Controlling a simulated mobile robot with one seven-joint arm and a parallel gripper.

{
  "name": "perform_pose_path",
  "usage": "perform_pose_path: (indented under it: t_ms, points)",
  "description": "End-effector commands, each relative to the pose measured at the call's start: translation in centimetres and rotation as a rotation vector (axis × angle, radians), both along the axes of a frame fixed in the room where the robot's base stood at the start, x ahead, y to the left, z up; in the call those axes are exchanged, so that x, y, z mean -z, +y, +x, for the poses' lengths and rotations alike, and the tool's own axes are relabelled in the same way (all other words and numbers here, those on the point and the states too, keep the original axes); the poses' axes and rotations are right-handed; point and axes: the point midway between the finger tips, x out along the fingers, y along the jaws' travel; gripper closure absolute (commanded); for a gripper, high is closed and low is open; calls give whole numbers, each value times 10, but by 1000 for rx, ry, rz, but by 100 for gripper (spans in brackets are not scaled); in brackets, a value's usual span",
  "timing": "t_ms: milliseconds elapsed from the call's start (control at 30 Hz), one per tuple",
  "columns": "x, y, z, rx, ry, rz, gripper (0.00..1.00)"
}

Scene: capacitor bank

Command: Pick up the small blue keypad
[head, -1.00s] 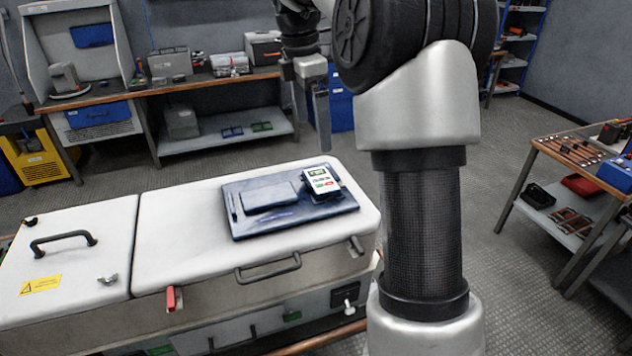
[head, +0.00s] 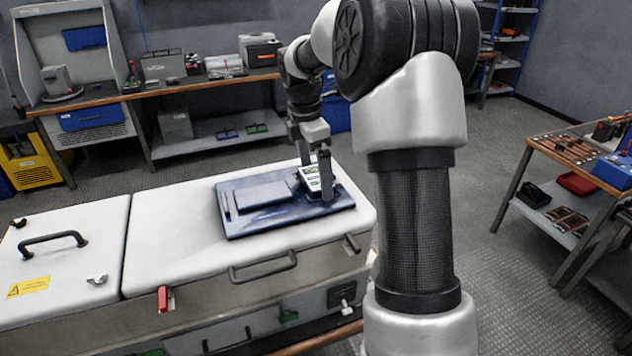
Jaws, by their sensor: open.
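The small keypad (head: 310,178) has a white face with green marks and a darker body; its blue colour is hard to make out. It rests at the right end of a dark blue tray (head: 247,224) on the white cabinet lid. My gripper (head: 316,181) points down over the keypad with its jaws apart. One finger shows in front of the keypad's right side and hides part of it. The other finger is at its far side, partly hidden. I cannot tell whether either finger touches it.
A flat blue block (head: 262,194) lies on the tray left of the keypad. The white cabinet (head: 165,240) has a black handle (head: 50,241) and a red latch (head: 164,299). A workbench (head: 200,85) stands behind; a tool table (head: 560,150) is at the right.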

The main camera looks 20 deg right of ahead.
Motion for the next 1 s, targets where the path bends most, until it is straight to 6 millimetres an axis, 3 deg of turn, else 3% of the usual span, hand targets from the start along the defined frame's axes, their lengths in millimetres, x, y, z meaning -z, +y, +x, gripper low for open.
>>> perform_pose_path:
  t_ms: [200,467,767,1000]
  points:
    - [1,0,0,1,-1,0,0]
    - [1,0,0,1,-1,0,42]
    - [-6,0,1,1,-2,0,42]
    - [-49,0,2,0,-5,0,42]
